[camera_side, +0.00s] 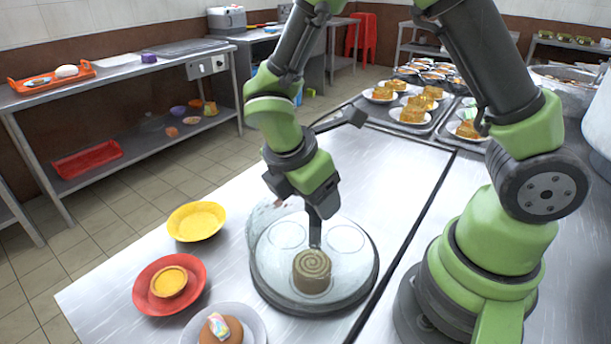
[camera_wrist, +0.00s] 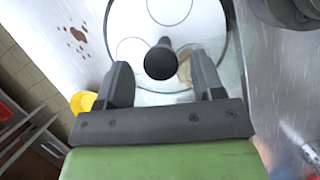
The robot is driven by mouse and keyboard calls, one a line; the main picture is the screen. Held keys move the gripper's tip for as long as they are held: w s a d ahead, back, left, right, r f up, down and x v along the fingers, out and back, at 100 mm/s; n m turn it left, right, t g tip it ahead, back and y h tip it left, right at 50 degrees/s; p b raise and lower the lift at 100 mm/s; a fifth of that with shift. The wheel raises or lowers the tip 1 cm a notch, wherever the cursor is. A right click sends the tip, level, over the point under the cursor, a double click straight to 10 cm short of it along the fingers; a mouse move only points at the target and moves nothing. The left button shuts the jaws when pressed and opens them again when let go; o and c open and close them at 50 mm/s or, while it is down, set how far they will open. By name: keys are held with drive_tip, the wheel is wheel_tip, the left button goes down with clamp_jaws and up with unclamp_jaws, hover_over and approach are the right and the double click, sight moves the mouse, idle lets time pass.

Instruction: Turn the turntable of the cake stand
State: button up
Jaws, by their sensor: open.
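The cake stand's round pale turntable (camera_side: 358,275) has a dark rim and circle marks. It also shows in the wrist view (camera_wrist: 205,22). A brown spiral-topped roll cake (camera_side: 312,272) sits on its near part; a tan piece beside my right finger in the wrist view may be this cake. A dark round-topped knob (camera_wrist: 160,60) stands up between my fingers in the wrist view. My gripper (camera_wrist: 161,66) is open, with a finger on each side of the knob and visible gaps. In the side view my gripper (camera_side: 316,212) is low over the turntable; its fingertips and the knob are hard to separate.
To the left are a yellow bowl (camera_side: 197,221), a red plate (camera_side: 150,292) with a small yellow bowl, and a plate (camera_side: 252,322) with a brown item. Trays with several plated cakes (camera_side: 412,112) stand behind. Clear bench (camera_side: 115,290) lies at front left.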

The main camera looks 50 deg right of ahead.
drive_tip(key=s+v, duration=0.1)
drive_tip(key=v, duration=0.7)
drive_tip(key=shift+w+a+r, duration=0.15)
drive_tip(key=shift+w+r, duration=0.25)
drive_tip(key=shift+w, duration=0.1)
drive_tip(key=s+d+r+m+t+y, duration=0.3)
drive_tip(key=s+r+m+t+y, duration=0.3)
drive_tip(key=m, duration=1.3)
drive_tip(key=s+r+t, duration=0.2)
drive_tip(key=s+r, duration=0.1)
drive_tip(key=s, duration=0.1)
drive_tip(key=shift+s+r, duration=0.35)
drive_tip(key=shift+r, duration=0.05)
